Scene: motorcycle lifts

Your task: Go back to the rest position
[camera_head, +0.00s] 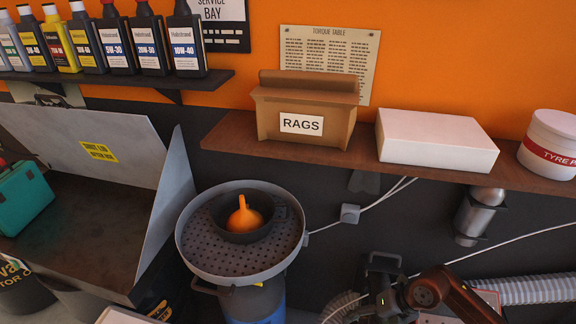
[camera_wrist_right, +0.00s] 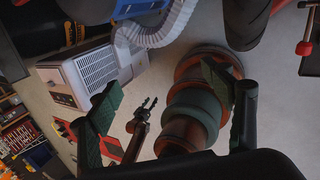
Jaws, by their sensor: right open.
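My right gripper (camera_wrist_right: 168,85) is open in the right wrist view. Its two dark green fingers stand wide apart at left and right, with nothing held between them. A brown link of my right arm (camera_head: 432,288) shows at the lower right of the head view, and the gripper there is hard to make out among dark parts. What looks like my left gripper (camera_wrist_right: 147,106) is small and farther off in the right wrist view, with its dark fingertips apart and empty. The left gripper is not in the head view.
A wall shelf (camera_head: 235,136) carries a rags box (camera_head: 302,124), a white box (camera_head: 436,140) and a white tub (camera_head: 550,140). A drain pan (camera_head: 195,258) with an orange funnel (camera_head: 244,216) stands below. A ribbed hose (camera_head: 532,290) lies right. A grey machine (camera_wrist_right: 92,73) stands on the floor.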

